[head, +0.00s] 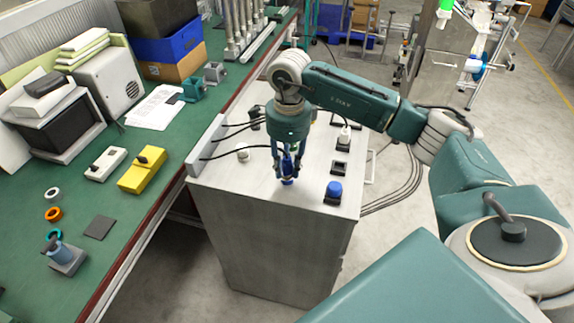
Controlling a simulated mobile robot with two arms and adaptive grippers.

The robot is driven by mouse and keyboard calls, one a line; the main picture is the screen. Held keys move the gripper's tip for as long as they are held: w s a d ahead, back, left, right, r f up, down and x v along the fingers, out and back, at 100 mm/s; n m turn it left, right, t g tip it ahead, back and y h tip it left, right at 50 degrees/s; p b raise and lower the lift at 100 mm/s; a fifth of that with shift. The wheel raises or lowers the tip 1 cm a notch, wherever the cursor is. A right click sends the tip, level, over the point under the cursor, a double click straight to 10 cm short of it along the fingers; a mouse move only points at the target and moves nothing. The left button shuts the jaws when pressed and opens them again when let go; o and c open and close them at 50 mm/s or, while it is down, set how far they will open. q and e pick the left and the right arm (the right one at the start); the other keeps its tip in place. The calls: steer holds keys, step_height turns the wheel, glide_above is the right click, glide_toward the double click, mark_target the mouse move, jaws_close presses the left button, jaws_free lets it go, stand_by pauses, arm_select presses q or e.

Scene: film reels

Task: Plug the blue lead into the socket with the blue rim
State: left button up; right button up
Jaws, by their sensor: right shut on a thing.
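My right gripper (288,170) is over the top of the grey cabinet (222,186), pointing down. It is shut on a blue plug (288,181), whose tip shows below the fingers. A black lead (227,154) runs from the cabinet's left edge towards it. I cannot tell whether the plug touches the cabinet top. A blue round piece (334,188) on a dark square base stands right of the gripper, apart from it. No socket with a blue rim can be made out clearly; the gripper may hide part of the top. My left gripper is not in view.
A dark square socket (339,168) and a white plug (345,133) are on the cabinet's right side. A white round piece (243,153) and a black plug (255,118) are on its left. The green bench (130,220) with a yellow box (142,171) stands at left.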

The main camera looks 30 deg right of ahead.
mark_target(287, 163)
steer(key=shift+f+b, duration=0.4)
steer(key=shift+f, duration=0.1)
steer(key=o, duration=0.9)
steer(key=shift+r, duration=0.1)
steer(key=shift+s+d+r+p, duration=0.1)
steer(key=shift+r+p, duration=3.35)
steer(key=shift+r, duration=2.1)
steer(key=shift+f, duration=0.1)
